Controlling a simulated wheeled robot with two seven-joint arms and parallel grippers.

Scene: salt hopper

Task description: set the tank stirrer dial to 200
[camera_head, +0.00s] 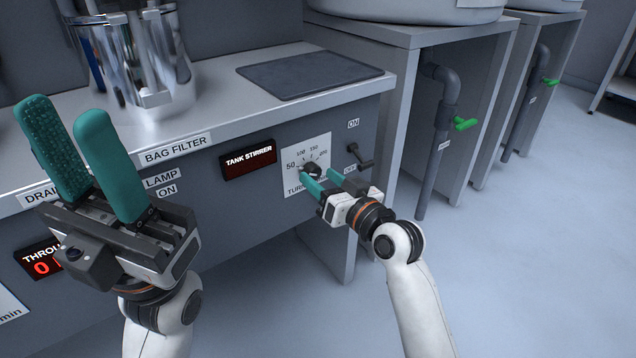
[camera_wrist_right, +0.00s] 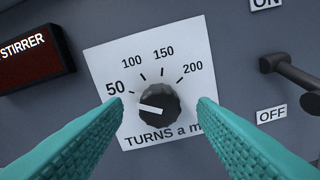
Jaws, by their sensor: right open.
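The tank stirrer dial (camera_wrist_right: 165,97) is a black knob on a white plate (camera_wrist_right: 103,62) marked 50, 100, 150 and 200. Its white pointer aims left, a little below the 50 mark. In the head view the dial (camera_head: 312,168) is on the grey front panel, partly covered by my right gripper (camera_head: 320,175). That gripper is open, with its green fingertips (camera_wrist_right: 160,105) on either side of the knob and a gap to it in the right wrist view. My left gripper (camera_head: 62,108) is open and empty, raised before the counter at the left.
A TANK STIRRER display (camera_head: 248,159) is left of the dial, with no number readable. A dark lever (camera_head: 360,158) between ON and OFF labels is close on the right. A steel vessel (camera_head: 135,70) and a grey mat (camera_head: 308,74) are on the counter. The floor at right is clear.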

